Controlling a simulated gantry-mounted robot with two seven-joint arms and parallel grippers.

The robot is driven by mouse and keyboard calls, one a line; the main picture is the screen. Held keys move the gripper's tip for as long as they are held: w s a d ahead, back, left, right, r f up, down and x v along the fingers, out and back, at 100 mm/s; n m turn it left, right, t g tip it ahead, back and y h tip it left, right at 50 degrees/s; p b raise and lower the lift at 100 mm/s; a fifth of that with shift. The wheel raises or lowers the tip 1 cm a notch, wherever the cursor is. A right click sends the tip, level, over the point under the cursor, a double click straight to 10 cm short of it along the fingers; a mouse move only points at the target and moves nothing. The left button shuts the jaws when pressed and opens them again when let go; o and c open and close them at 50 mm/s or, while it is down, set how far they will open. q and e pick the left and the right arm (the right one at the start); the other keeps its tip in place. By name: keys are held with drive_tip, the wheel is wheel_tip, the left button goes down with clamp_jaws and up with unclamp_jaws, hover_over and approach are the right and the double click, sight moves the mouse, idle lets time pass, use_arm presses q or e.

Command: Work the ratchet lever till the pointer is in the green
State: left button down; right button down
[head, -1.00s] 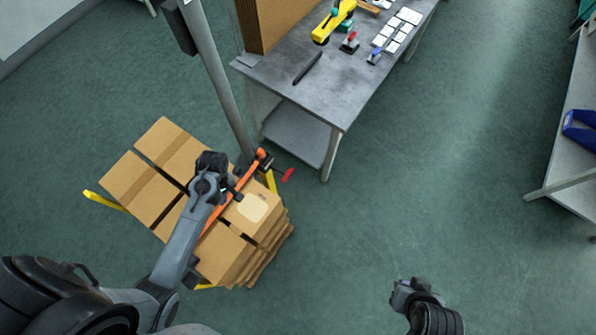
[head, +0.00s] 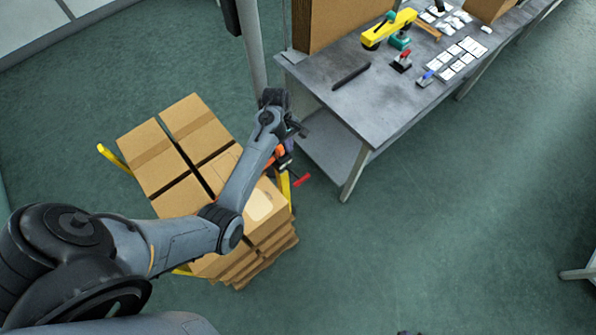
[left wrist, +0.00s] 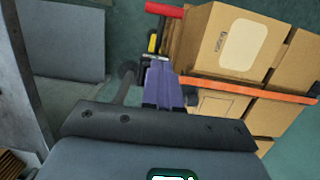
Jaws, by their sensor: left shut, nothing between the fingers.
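A pallet load of brown cartons (head: 195,135) has an orange strap (left wrist: 250,88) around it. At its right corner a red handle (head: 302,180) sticks out beside a yellow post (head: 284,188); the handle also shows at the top of the left wrist view (left wrist: 164,10). My left gripper (head: 292,135) is over that corner, near the strap's end. In the left wrist view its purple-blue fingers (left wrist: 164,88) are together and empty, just below the red handle in the picture. They hide part of the ratchet. I cannot make out a pointer or green zone. Only a dark sliver, perhaps my right gripper (head: 408,332), shows at the bottom edge.
A grey pole (head: 250,45) stands behind the load. A grey workbench (head: 385,105) with a yellow tool (head: 389,29), small parts and cards is close to the right of my left gripper.

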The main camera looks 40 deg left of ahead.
use_arm(q)
approach(299, 177)
drive_tip(key=a+f, duration=0.1)
drive_tip(key=a+f+b, duration=0.1)
drive_tip(key=f, duration=0.1)
drive_tip(key=shift+w+f, duration=0.1)
drive_tip(key=shift+d+f, duration=0.95)
drive_tip(key=shift+d, duration=0.2)
drive_tip(key=shift+d+f, duration=0.35)
drive_tip(key=shift+d, duration=0.2)
